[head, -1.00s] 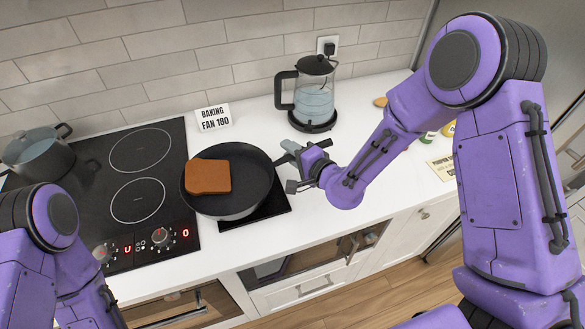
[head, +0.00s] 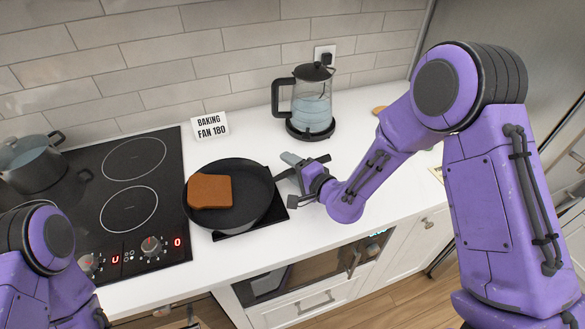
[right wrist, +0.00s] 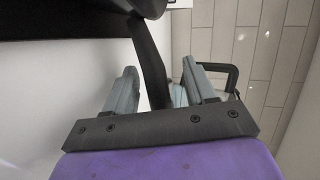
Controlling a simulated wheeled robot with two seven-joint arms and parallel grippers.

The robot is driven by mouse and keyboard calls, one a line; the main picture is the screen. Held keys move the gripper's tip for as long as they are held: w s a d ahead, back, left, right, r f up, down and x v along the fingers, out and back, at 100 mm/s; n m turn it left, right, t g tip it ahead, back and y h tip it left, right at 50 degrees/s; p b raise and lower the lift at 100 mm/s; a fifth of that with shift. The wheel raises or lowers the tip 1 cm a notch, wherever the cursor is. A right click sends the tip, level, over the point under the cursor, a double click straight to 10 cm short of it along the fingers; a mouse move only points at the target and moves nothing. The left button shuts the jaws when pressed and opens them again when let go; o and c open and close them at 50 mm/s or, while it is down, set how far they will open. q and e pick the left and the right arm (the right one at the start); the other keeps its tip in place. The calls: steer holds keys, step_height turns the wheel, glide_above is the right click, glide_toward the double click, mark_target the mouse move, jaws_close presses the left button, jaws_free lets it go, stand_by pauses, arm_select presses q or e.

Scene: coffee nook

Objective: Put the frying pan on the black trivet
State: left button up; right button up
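The dark frying pan (head: 250,205) holds a brown slice of bread (head: 210,191). The pan appears to rest on the black trivet (head: 276,214), whose right corner and front edge show past it. The pan's left rim reaches the cooktop's right edge. My right gripper (head: 290,177) is at the pan's handle, on the right. In the right wrist view the black handle (right wrist: 149,62) passes between the grey fingers (right wrist: 160,85), with a gap on the right finger's side, so the gripper is open around it. My left gripper is out of view; only its arm shows at lower left.
The black cooktop (head: 95,215) lies left of the pan, with a grey pot (head: 32,165) at its far left. Behind stand a sign (head: 210,126) and a glass kettle (head: 311,105). The white counter (head: 240,140) is clear between them and the pan.

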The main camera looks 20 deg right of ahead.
steer(key=shift+s, duration=0.15)
steer(key=b+v, duration=0.1)
steer(key=v, duration=0.7)
steer(key=shift+b, duration=0.4)
steer(key=p+v, duration=0.1)
steer(key=v, duration=0.2)
steer(key=shift+r, duration=0.2)
steer(key=shift+s+d, duration=0.15)
steer(key=shift+s, duration=0.15)
